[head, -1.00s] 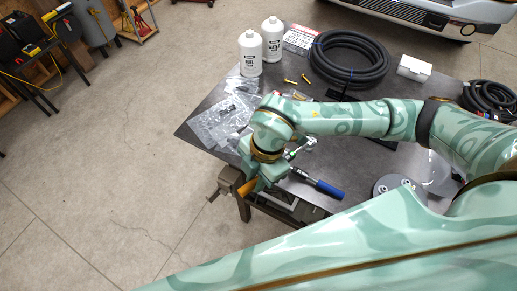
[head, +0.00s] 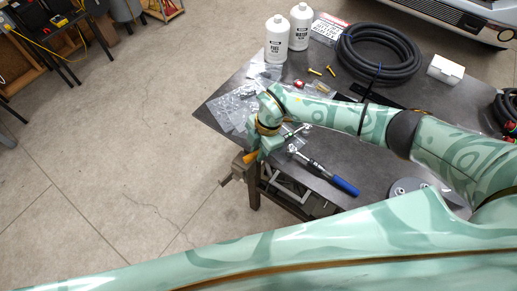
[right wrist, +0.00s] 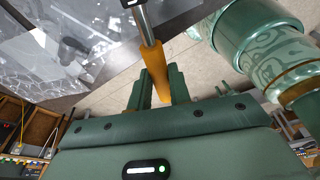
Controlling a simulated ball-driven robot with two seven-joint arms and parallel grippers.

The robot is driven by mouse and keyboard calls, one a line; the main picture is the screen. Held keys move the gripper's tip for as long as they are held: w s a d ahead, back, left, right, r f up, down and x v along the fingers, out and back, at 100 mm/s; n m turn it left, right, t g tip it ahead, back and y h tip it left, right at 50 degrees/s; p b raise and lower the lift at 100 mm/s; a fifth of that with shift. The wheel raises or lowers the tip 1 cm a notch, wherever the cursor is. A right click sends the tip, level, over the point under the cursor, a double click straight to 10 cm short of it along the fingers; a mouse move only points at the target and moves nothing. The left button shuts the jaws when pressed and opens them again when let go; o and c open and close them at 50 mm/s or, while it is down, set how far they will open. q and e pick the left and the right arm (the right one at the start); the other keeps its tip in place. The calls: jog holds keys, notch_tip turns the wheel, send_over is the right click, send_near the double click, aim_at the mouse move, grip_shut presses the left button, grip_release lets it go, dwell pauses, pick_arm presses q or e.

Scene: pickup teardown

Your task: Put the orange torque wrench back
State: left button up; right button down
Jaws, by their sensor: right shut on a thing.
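The orange torque wrench has an orange handle (right wrist: 155,70) and a metal shaft. My right gripper (right wrist: 153,88) is shut on this handle in the right wrist view. In the head view the orange handle end (head: 249,158) pokes out beside my right gripper (head: 262,148), at the near left edge of the table. The wrench's chrome head (head: 305,127) points right, over the tabletop. My gripper hides the middle of the wrench. I cannot tell whether the head touches the table. My left gripper is not in view.
A blue-handled torque wrench (head: 322,172) lies on the dark table (head: 375,170), near the held wrench. A vise-like block (head: 238,168) juts from the table's edge. White bottles (head: 276,42), plastic bags (head: 236,108), a black hose coil (head: 380,52) and a grey disc (head: 408,188) are also there.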

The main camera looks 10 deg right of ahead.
jog(key=c, duration=1.3)
grip_release()
jog(key=v, duration=1.2)
jog(key=shift+p, duration=0.35)
jog(key=shift+s, duration=0.1)
